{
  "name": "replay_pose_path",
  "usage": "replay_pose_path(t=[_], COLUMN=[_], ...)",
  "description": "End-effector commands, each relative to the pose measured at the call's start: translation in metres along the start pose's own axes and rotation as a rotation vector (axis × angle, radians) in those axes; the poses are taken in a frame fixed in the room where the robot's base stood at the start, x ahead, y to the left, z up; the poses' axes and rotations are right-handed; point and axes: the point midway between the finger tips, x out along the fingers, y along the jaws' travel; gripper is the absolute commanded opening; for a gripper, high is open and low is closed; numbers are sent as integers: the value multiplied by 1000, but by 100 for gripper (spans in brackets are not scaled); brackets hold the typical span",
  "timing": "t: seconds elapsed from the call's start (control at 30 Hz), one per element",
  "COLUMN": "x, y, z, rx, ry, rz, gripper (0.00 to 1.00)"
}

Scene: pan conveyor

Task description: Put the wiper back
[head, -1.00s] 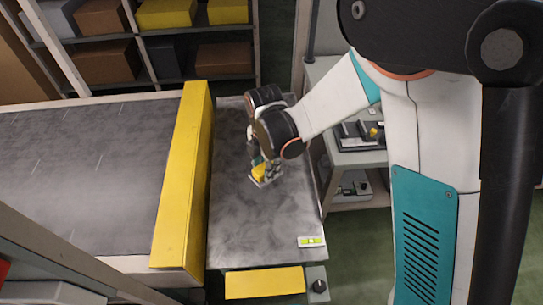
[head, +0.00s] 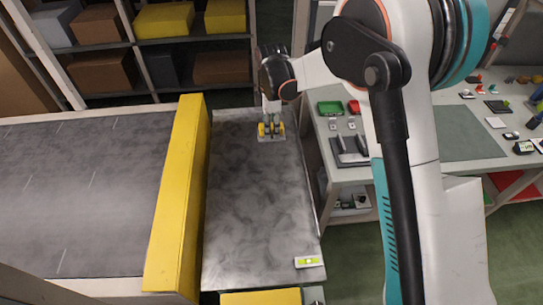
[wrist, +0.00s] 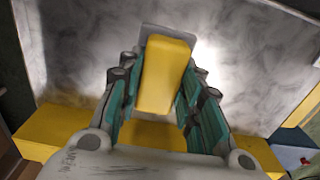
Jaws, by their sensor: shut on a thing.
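The wiper, a yellow block handle (wrist: 163,75) on a flat grey plate (wrist: 170,31), sits between my gripper's fingers. In the head view the wiper's grey plate (head: 272,139) is at the far end of the grey metal pan (head: 255,205). My gripper (head: 271,128) points down and is shut on the yellow handle; its teal-lined fingers (wrist: 160,92) flank the handle in the wrist view. The wiper is at or just above the pan surface; I cannot tell whether it touches. The pan surface shows smoky, cloudy marks.
A yellow barrier (head: 178,200) separates the pan from the conveyor (head: 80,195) at left. A small green level (head: 309,262) lies at the pan's near right corner. Shelves stand behind.

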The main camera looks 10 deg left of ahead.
Motion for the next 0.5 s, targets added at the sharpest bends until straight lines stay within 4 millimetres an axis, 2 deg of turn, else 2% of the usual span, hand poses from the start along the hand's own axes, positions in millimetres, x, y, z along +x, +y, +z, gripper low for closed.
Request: replay_pose_path(t=[0.03, 0.1, 0.3, 0.5], x=[16, 34, 76, 93], y=[0, 0, 0, 0], z=[0, 0, 0, 0], rx=[0, -1, -1, -2], ry=[0, 0, 0, 0], rz=[0, 0, 0, 0], gripper=[10, 10, 10, 10])
